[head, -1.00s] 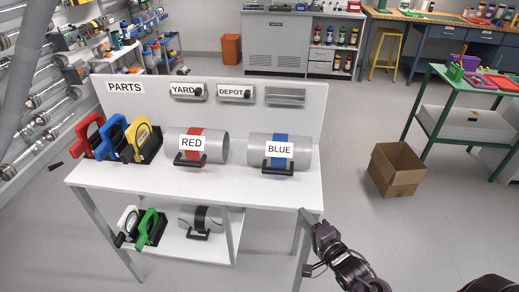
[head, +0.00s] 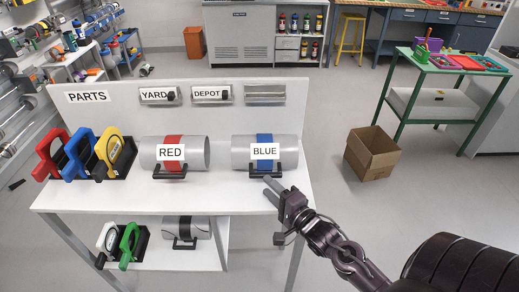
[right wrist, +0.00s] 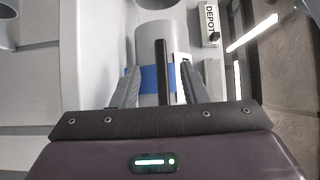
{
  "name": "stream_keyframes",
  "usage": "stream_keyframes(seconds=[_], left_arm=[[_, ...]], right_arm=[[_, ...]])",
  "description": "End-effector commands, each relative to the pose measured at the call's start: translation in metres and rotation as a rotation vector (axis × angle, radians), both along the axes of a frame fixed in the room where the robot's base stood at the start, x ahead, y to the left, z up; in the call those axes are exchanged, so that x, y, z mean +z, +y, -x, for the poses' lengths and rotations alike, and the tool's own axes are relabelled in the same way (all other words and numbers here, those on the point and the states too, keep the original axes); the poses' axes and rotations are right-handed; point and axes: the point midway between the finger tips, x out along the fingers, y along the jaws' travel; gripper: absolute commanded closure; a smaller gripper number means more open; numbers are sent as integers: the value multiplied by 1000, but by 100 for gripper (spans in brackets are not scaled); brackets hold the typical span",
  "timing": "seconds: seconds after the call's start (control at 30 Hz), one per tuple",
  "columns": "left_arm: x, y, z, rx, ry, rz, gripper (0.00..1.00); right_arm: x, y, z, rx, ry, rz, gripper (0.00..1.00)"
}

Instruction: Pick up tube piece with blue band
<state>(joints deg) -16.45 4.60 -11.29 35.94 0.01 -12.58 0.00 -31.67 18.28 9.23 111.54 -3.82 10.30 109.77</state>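The tube piece with the blue band (head: 239,152) is a grey cylinder lying on the right part of the white table top (head: 215,198). It has a BLUE label and a black handle at its front. My right gripper (head: 274,188) is just in front of and below that handle, over the table's front edge. In the right wrist view the two fingers (right wrist: 160,90) are spread apart, with the blue band (right wrist: 148,77) and the dark handle bar showing between them. The gripper looks empty. My left gripper is not in view.
The red-banded tube (head: 150,153) lies to the left on the same table, beside red, blue and yellow handled parts (head: 85,155). A back panel (head: 200,120) stands behind. A black-banded tube (head: 203,227) is on the lower shelf. A cardboard box (head: 372,160) sits on the floor right.

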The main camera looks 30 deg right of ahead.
Motion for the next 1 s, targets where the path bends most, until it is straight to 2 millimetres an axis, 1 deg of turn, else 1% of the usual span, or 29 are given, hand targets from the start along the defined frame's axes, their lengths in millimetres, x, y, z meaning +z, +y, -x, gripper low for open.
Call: stream_keyframes(seconds=[0.13, 0.27, 0.3, 0.4, 0.5, 0.63, 0.77, 0.87, 1.0], left_arm=[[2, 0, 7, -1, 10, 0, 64], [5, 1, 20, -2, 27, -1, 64], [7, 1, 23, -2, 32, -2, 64], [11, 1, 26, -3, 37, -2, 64], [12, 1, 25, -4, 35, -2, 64], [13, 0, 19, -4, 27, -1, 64], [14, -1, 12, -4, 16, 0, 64], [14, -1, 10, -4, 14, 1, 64], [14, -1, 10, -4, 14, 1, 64]], right_arm=[[2, 1, -17, 1, -3, 1, 60], [3, -1, -30, 0, -2, 3, 60], [3, -3, -35, 0, -2, 4, 60], [3, -6, -51, 0, -2, 4, 60], [1, -4, -63, 0, -2, 2, 60], [0, -3, -71, 0, 0, 1, 60], [-1, -3, -71, 0, 1, 1, 60], [-1, -3, -71, 0, 0, 1, 60], [-1, -3, -71, 0, 0, 1, 78]])
